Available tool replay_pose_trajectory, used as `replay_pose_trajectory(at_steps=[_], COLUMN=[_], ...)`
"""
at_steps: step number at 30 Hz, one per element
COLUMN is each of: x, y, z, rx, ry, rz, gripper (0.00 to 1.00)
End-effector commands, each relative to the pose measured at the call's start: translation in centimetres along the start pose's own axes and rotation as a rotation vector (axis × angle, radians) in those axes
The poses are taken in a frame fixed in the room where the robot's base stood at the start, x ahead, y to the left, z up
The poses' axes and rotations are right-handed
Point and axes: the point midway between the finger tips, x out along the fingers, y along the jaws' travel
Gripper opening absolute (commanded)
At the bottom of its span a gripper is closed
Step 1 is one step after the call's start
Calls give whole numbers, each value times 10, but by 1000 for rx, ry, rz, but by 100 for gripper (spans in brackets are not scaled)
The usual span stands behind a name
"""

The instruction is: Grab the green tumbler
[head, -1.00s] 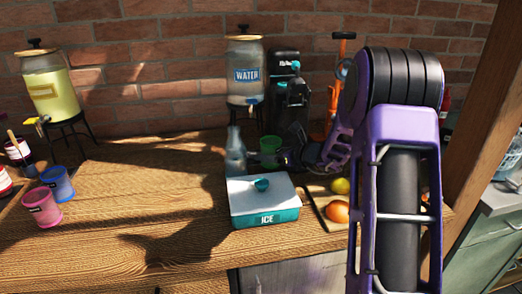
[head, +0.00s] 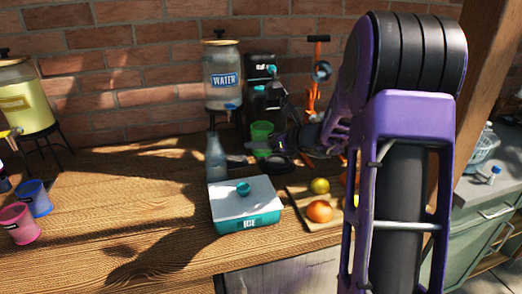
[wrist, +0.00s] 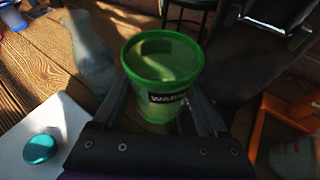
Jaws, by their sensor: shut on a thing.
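The green tumbler (head: 261,134) is held by my gripper (head: 262,146), near the black machine at the back of the wooden counter. In the wrist view the tumbler (wrist: 164,62) is upright or nearly so, open at the top, with a dark label lettered in white on its side. The fingers of my gripper (wrist: 162,108) close on it from both sides. It looks raised a little off the counter in the head view. Its base is partly hidden by my gripper.
A glass bottle (head: 216,158) stands left of the tumbler, close by. A teal ice box (head: 246,210) with a white lid is in front. The water dispenser (head: 222,82) and black machine (head: 261,70) stand behind. Fruit lies on a board (head: 300,203) at right. The counter's left middle is clear.

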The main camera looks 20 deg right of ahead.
Motion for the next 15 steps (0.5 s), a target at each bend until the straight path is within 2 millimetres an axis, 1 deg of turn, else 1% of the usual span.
replay_pose_trajectory(at_steps=[1,6,15], x=[-4,-10,-19], y=[0,1,2], z=[9,26,46], rx=[-4,-3,-2], ry=[-2,-2,-1], rz=[-1,0,0], gripper=[8,8,8])
